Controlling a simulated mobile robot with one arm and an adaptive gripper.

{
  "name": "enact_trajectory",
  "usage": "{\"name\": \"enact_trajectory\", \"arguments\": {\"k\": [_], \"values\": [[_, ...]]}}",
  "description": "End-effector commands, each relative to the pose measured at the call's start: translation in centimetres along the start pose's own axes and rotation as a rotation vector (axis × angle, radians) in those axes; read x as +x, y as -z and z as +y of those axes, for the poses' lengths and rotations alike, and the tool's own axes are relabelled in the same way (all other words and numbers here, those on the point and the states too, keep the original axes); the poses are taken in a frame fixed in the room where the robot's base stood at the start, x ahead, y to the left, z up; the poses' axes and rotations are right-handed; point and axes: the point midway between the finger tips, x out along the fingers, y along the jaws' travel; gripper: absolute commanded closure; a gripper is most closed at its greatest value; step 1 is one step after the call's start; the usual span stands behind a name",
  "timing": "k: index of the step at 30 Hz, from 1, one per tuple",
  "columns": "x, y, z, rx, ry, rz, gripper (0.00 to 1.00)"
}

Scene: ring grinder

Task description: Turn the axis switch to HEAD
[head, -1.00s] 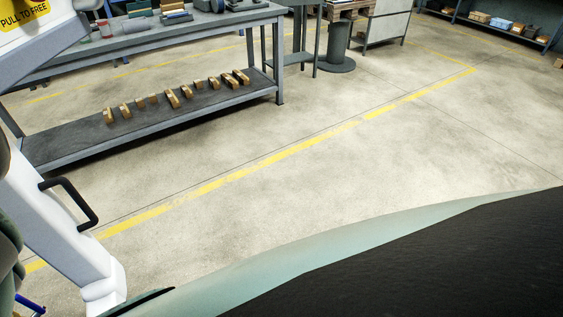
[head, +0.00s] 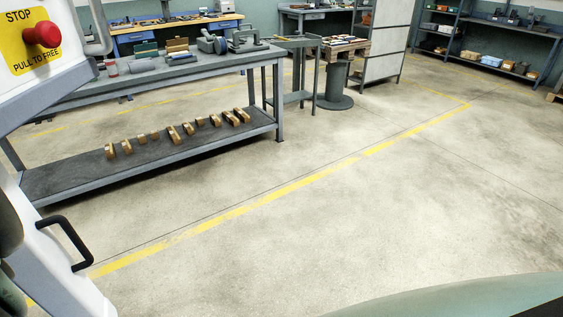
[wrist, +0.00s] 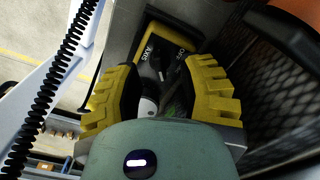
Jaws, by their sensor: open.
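The axis switch plate (wrist: 148,50), dark with yellow edges and the letters AXIS, shows in the wrist view just beyond my gripper. A grey and dark part, perhaps the switch knob (wrist: 157,68), lies between the fingertips, partly in shadow. I cannot read its setting or the HEAD mark. My gripper (wrist: 163,76) is open, with its yellow and black fingers on either side of this part. I cannot tell whether they touch it. In the head view neither the axis switch nor my gripper shows.
A red stop button (head: 43,34) sits on a white housing at upper left in the head view. A black handle (head: 66,243) is below it. A workbench (head: 150,165) bears brass-coloured pieces on its lower shelf. In the wrist view a dark mesh panel (wrist: 280,95) is close on the right.

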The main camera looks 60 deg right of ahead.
Motion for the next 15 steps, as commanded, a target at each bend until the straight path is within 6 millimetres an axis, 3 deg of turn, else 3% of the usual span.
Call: {"name": "enact_trajectory", "arguments": {"k": [9,15], "values": [[-3.7,0.3,0.2,0.002,-0.001,0.008,0.61],[-5.2,0.2,0.2,0.003,-0.001,0.007,0.61]]}}
